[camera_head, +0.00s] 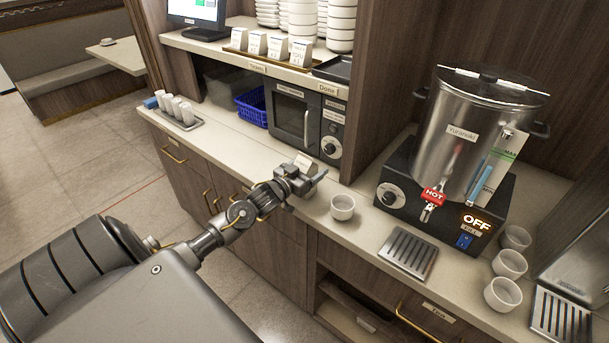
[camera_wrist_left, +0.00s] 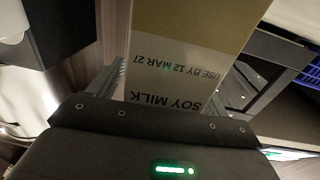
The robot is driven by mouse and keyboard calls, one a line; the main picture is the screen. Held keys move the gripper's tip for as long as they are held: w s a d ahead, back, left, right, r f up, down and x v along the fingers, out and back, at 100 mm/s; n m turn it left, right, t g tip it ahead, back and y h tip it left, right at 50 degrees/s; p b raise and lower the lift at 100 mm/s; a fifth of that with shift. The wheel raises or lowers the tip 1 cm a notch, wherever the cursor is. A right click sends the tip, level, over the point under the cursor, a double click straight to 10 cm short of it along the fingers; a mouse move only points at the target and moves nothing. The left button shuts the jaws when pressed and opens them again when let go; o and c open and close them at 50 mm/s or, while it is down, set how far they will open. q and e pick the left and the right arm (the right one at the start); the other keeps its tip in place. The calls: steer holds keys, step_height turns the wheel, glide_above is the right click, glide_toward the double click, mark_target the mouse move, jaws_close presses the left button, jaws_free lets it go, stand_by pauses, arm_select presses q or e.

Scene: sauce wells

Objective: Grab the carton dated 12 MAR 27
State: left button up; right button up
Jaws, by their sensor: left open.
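The carton (camera_wrist_left: 185,45) fills the middle of the left wrist view. It is tan above and white below, with upside-down print reading "USE BY 12 MAR 27" and "SOY MILK". My left gripper (camera_head: 312,181) is open, with a finger on each side of the carton. I cannot tell whether either finger touches it. In the head view only a small pale part of the carton (camera_head: 305,161) shows above the gripper, on the counter in front of the microwave. My right gripper is out of view.
A white cup (camera_head: 342,207) stands just right of the gripper. A steel water boiler (camera_head: 450,140) with a base reading OFF is farther right, by a drip tray (camera_head: 408,253) and white cups (camera_head: 509,263). A microwave (camera_head: 290,115) stands behind the gripper.

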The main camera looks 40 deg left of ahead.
arm_select(q)
steer(key=shift+c, duration=0.2)
steer(key=c, duration=1.2)
steer(key=shift+c, duration=1)
steer(key=shift+r, duration=0.1)
